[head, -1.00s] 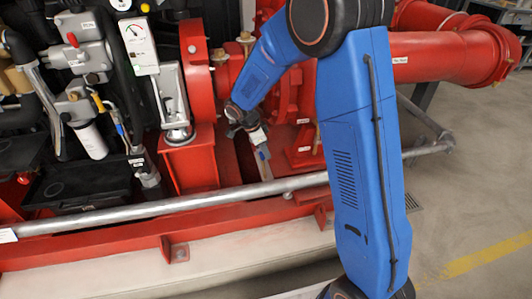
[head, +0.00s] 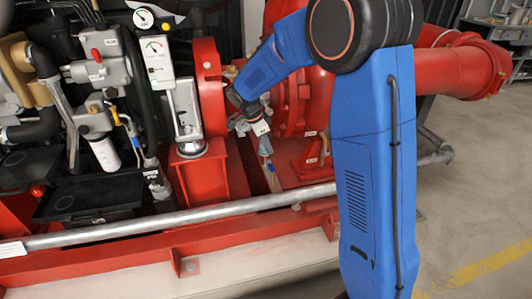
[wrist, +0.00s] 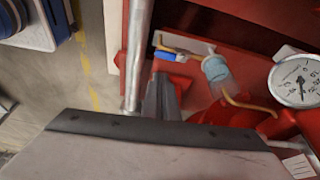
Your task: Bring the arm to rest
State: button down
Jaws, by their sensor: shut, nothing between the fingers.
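My blue arm reaches from the right side of the head view toward the red pump frame. In the wrist view the dark fingers (wrist: 162,90) show beside the grey rail (wrist: 137,55). I cannot tell whether they touch anything.
The long grey rail (head: 180,219) runs across the front of the red base. A dial gauge (wrist: 297,80) and a light-blue fitting (wrist: 215,68) with yellow tubing lie near my gripper in the wrist view. Open floor (head: 470,215) lies at right.

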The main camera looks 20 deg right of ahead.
jog(key=s+d+r+n+t+y, duration=0.1)
jog(key=s+d+r+n, duration=0.25)
jog(key=s+r, duration=0.4)
jog(key=s+d+r+n+t+y, duration=0.15)
jog(key=s+r+n, duration=0.3)
jog(key=s, duration=0.55)
jog(key=s+d+r+n+t+y, duration=0.1)
jog(key=s+n, duration=0.8)
jog(key=s, duration=1.2)
jog(key=shift+s+d+t, duration=0.15)
jog(key=shift+d+t, duration=0.35)
jog(key=shift+t, duration=0.05)
